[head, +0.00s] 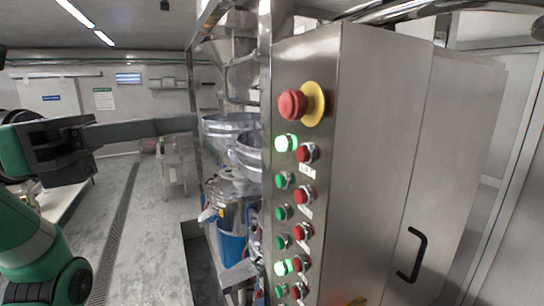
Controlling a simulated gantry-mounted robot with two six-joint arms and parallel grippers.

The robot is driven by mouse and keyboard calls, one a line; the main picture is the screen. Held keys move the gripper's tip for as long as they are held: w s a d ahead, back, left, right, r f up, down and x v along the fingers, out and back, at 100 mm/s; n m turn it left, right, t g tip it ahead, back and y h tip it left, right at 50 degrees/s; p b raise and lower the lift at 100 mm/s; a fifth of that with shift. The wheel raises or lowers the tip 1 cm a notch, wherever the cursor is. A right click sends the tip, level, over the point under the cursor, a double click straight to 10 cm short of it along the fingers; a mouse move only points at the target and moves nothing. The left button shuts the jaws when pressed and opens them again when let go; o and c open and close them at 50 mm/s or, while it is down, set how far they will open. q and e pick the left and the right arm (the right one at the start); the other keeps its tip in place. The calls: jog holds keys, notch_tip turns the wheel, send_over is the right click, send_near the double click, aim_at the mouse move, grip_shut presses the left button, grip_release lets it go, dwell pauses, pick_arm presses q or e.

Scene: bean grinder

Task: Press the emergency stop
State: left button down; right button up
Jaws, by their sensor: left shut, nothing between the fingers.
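The emergency stop (293,104) is a large red mushroom button on a yellow round base, near the top of the narrow front face of a steel cabinet (375,150). My left gripper (196,123) comes in from the left. Its long grey fingers are together and empty, pointing right toward the cabinet. The fingertips are left of the red button and a little lower in the picture, apart from it. My right gripper is not in view.
Below the stop are green buttons (282,181) and red buttons (303,195) in two columns; some green ones are lit. Steel bowls and machinery (232,125) stand behind the cabinet's left edge. A black handle (412,255) is on the cabinet side. Open floor (150,240) lies left.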

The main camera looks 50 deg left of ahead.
pick_arm(q)
jog(key=a, duration=0.1)
jog(key=s+a+y, duration=0.1)
jog(key=s+a+n+t+y, duration=0.1)
jog(key=shift+s+a+f+b, duration=0.15)
jog(key=shift+a+f+b, duration=0.15)
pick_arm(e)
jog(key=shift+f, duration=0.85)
pick_arm(q)
jog(key=p, duration=0.3)
send_near(281, 107)
jog(key=x, duration=0.7)
jog(key=shift+s+d, duration=0.1)
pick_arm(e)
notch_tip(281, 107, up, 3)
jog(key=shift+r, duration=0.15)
